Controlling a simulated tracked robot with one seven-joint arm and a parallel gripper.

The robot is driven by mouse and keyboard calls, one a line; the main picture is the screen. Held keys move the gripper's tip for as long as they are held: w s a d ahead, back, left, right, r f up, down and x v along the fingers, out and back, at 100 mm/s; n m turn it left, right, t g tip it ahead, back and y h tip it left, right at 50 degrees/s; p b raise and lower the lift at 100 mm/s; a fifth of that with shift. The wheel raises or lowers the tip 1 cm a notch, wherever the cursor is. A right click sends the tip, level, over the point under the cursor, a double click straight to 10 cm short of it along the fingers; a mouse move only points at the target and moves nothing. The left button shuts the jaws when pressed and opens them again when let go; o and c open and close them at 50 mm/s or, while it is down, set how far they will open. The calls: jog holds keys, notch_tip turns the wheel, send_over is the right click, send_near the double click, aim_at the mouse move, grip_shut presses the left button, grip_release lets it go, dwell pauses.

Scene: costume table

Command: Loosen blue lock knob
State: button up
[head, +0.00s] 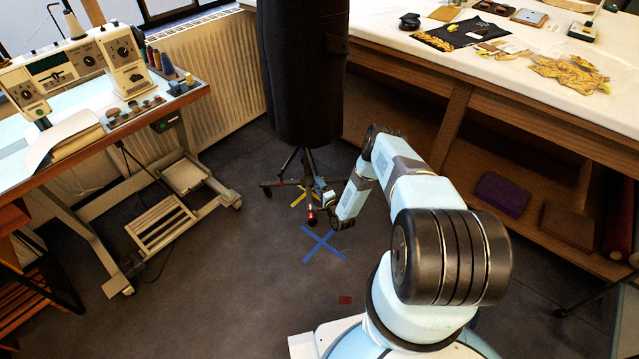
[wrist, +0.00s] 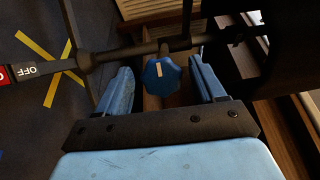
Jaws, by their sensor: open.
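The blue lock knob (wrist: 161,73) is a faceted knob with a pale mark on its face, seen in the wrist view just below a dark horizontal rod (wrist: 125,52). My gripper (wrist: 160,70) is open, with one blue finger on each side of the knob and a visible gap to each. In the head view my gripper (head: 326,196) is low beside the stand legs (head: 306,175) under a large dark padded form (head: 303,75). The knob cannot be told apart from my fingers there.
A label reading OFF (wrist: 27,71) sits along the rod's left part. Blue tape (head: 323,244) and yellow tape (head: 299,196) mark the floor. A sewing table (head: 150,120) stands left, and a long worktable (head: 390,25) with shelves stands right.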

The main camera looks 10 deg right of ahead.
jog(key=shift+x, duration=1.45)
jog(key=shift+c, duration=0.5)
